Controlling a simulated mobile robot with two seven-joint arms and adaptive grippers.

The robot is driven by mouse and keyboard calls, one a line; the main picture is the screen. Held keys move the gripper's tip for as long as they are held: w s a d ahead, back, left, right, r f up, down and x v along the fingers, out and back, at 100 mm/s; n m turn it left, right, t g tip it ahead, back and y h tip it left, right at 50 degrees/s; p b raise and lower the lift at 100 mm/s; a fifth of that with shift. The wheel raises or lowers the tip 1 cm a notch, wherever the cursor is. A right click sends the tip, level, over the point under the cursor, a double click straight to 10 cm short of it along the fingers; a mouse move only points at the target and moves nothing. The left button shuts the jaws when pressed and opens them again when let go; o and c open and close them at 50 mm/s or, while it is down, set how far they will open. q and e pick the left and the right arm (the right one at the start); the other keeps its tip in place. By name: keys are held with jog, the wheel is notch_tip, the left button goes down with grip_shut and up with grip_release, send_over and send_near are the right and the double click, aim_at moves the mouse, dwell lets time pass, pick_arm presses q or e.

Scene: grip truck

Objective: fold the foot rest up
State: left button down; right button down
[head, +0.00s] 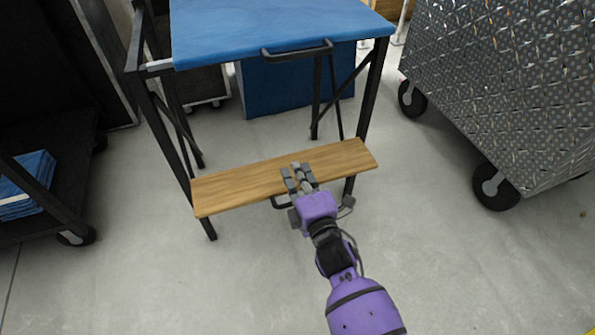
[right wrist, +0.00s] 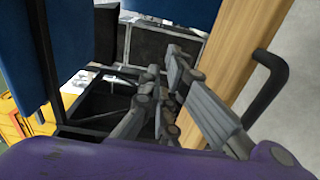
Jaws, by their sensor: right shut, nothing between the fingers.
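The foot rest (head: 235,184) is a wooden board lying roughly level across the lower front of the tall blue-topped chair (head: 275,25). In the right wrist view the board (right wrist: 232,45) runs up from the middle to the upper right. A dark handle (head: 279,204) on its front edge is partly hidden behind my right gripper (head: 297,172); the handle shows clearly in the right wrist view (right wrist: 270,85). My right gripper is shut and empty, its fingers overlapping the board's middle in the head view. I cannot tell whether they touch it. My left gripper is not in view.
A patterned metal case on wheels (head: 500,90) stands at the right. A black cart (head: 50,215) with folded blue cloth (head: 27,190) is at the left. A blue box (head: 290,85) stands behind the chair. The grey floor in front is clear.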

dwell(0.8)
jog(key=c, duration=2.1)
grip_release()
jog(key=v, duration=1.2)
jog(key=shift+c, duration=0.4)
